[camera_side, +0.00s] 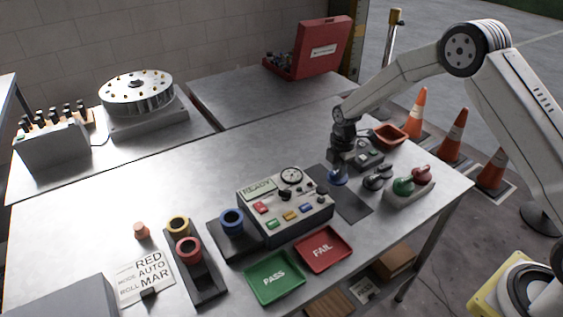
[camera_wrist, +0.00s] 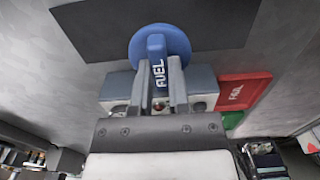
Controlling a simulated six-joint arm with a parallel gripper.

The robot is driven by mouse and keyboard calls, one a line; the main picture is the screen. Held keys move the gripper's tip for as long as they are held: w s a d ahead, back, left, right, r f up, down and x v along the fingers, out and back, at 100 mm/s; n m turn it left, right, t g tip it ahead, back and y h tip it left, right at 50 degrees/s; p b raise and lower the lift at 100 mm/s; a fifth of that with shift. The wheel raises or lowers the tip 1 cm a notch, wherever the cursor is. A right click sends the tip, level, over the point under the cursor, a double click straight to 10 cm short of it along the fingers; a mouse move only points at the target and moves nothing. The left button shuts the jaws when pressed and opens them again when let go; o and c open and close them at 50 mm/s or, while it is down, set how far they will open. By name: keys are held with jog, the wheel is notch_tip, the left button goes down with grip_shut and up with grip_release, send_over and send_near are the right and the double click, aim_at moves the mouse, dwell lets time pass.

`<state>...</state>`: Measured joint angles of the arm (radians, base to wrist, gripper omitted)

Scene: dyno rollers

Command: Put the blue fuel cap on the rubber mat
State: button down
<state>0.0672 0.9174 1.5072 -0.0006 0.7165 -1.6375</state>
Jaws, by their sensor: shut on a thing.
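The blue fuel cap (camera_wrist: 177,41) is a round disc with a raised grip bar marked FUEL. My gripper (camera_wrist: 160,68) is shut on that bar, one finger on each side. In the side view the cap (camera_side: 338,178) shows just below my gripper, in front of the far part of the dark rubber mat (camera_side: 350,204). In the wrist view the cap overlaps the mat (camera_wrist: 90,32), with its lower rim past the mat's edge. I cannot tell whether the cap touches the mat or hangs a little above it.
The control box (camera_side: 287,207) stands close left of the mat. Dark knobs (camera_side: 377,178) and a holder with green and red knobs (camera_side: 410,187) stand to its right. An orange tray (camera_side: 389,136) lies behind. The red FAIL tray (camera_side: 323,249) and green PASS tray (camera_side: 274,277) are in front.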

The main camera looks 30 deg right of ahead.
aim_at(336, 177)
jog(key=shift+f, duration=0.1)
jog(key=shift+w+f, duration=0.2)
jog(key=shift+f, duration=1.55)
jog(key=shift+f, duration=0.1)
jog(key=c, duration=0.6)
grip_release()
notch_tip(336, 177, up, 12)
jog(key=shift+r, duration=0.15)
